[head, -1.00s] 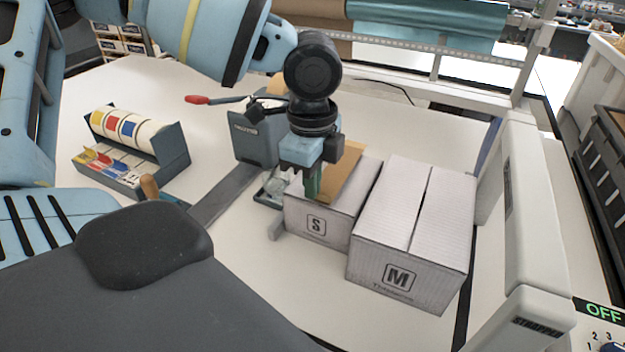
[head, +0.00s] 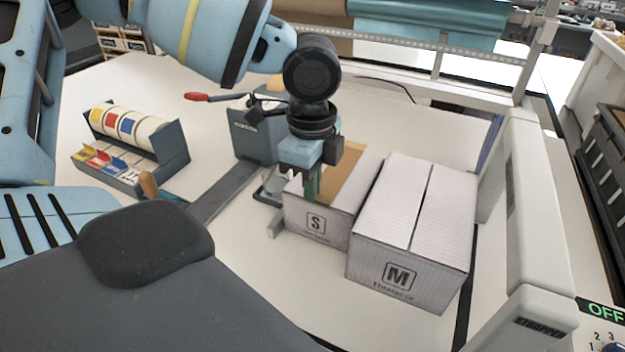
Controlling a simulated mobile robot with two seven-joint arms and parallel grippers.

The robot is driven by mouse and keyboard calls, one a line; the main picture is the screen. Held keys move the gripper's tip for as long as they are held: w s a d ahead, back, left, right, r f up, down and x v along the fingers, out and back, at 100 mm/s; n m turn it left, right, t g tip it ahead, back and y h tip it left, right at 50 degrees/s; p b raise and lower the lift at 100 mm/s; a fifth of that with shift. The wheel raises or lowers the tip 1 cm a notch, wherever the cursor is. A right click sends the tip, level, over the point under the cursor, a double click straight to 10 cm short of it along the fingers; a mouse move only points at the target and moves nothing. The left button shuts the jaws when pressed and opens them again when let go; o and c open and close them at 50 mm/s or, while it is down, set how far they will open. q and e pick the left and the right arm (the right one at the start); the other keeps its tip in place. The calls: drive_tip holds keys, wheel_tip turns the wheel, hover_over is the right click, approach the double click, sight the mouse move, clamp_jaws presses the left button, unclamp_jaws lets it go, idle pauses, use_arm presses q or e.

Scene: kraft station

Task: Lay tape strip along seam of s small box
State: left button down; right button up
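The small box (head: 318,224), white and marked S, stands on the table left of the larger box. A brown tape strip (head: 352,172) shows on its top, running back from my gripper. My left gripper (head: 312,190) points down at the front part of the small box's top, by the front end of the strip. Its fingertips look close together, but the wrist hides part of them and I cannot tell whether they hold the strip. My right gripper is not in view.
The white M box (head: 410,235) stands right beside the small box. A grey tape dispenser (head: 252,135) is behind left. A label roll holder (head: 172,150) stands further left. A white strapping machine frame (head: 530,220) borders the right.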

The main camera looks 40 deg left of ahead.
use_arm(q)
drive_tip(key=c, duration=1.6)
unclamp_jaws()
drive_tip(key=shift+r, duration=0.1)
